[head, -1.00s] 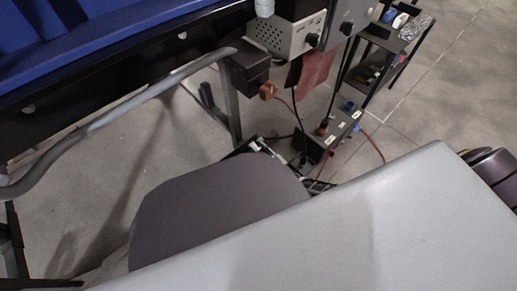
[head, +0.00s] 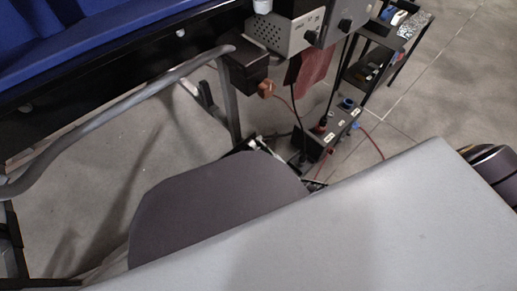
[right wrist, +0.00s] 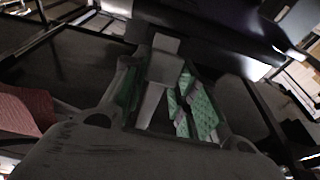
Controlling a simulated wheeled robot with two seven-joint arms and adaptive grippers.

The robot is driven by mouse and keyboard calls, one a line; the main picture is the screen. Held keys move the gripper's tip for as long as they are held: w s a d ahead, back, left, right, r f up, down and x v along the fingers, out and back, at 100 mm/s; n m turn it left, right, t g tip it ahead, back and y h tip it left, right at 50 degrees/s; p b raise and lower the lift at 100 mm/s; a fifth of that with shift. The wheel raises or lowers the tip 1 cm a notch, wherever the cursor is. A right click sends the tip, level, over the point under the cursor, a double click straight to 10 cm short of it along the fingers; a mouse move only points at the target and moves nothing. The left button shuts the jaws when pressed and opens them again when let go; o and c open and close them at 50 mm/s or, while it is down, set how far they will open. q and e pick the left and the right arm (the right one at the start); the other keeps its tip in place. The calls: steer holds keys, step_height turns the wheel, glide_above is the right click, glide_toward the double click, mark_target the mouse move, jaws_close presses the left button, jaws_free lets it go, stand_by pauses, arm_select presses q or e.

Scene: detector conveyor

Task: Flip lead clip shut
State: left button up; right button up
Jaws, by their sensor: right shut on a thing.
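In the right wrist view, my right gripper (right wrist: 165,108) has green-padded fingers on either side of a pale grey, lever-like piece (right wrist: 163,66). The gripper is shut on this piece. It may be the lead clip, but I cannot tell for sure, nor whether the clip is open or shut. In the head view, only a small part of the right gripper (head: 258,145) shows past my own arm, low beside a metal leg. An orange-brown block (head: 266,89) hangs by the black box above, apart from the gripper. My left gripper is not in view.
A blue conveyor (head: 90,35) with a black frame fills the upper left, with a grey curved bar (head: 120,112) before it. A control box (head: 283,37), a black connector box (head: 335,128), loose cables and a shelf cart (head: 388,50) stand right. Floor is clear at left.

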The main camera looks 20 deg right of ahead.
steer(key=o, duration=1)
steer(key=v, duration=1.2)
steer(key=shift+s, duration=0.1)
stand_by(0.4)
